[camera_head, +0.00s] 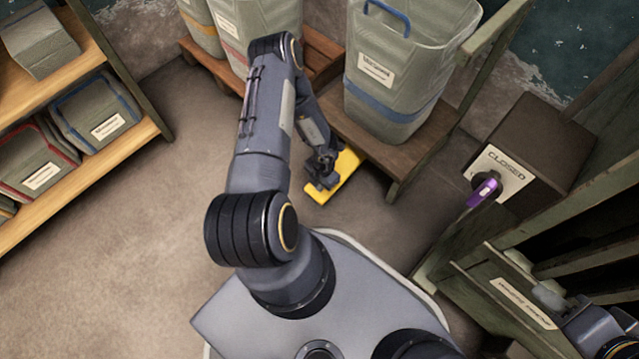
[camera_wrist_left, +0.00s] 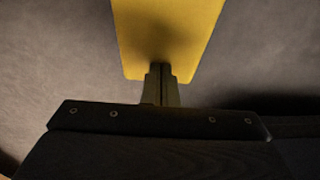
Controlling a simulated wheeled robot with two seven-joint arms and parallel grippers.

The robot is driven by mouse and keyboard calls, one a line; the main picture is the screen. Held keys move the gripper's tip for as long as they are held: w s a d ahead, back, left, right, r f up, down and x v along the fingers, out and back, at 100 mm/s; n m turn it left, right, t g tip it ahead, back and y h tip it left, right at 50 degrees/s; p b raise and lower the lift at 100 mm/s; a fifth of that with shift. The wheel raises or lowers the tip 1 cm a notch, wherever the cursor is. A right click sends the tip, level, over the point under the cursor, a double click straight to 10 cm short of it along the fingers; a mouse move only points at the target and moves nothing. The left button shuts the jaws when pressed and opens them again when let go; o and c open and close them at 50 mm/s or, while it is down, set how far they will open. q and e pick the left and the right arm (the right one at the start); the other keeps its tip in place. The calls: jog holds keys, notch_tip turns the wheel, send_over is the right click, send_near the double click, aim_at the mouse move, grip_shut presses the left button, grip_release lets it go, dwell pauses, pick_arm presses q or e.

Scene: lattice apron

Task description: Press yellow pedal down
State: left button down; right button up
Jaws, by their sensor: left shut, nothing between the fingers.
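The yellow pedal (camera_head: 348,166) sticks out low from under the wooden rack, close above the floor. My left gripper (camera_head: 322,183) is shut and empty, pointing down at the pedal's near end. In the left wrist view the pedal (camera_wrist_left: 168,35) is a flat yellow plate, and the shut fingertips (camera_wrist_left: 161,70) overlap its near edge. I cannot tell whether they touch it or how far the pedal is pressed. Part of the pedal is hidden by my left gripper in the head view. My right gripper (camera_head: 552,298) is partly visible at the lower right, its fingers unclear.
A grey-green bin (camera_head: 395,85) stands on the rack (camera_head: 400,160) behind the pedal. A brown box with a "CLOSED" plate (camera_head: 500,170) and purple handle (camera_head: 484,192) stands at right. A wooden shelf (camera_head: 90,165) with bins is at left. The floor between is clear.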

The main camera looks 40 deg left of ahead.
pick_arm(q)
jog(key=shift+w+f, duration=0.1)
jog(key=shift+f, duration=0.3)
notch_tip(320, 180, up, 8)
jog(key=p, duration=0.4)
jog(key=shift+w+r, duration=0.25)
jog(key=shift+w, duration=0.1)
jog(key=shift+s, duration=0.15)
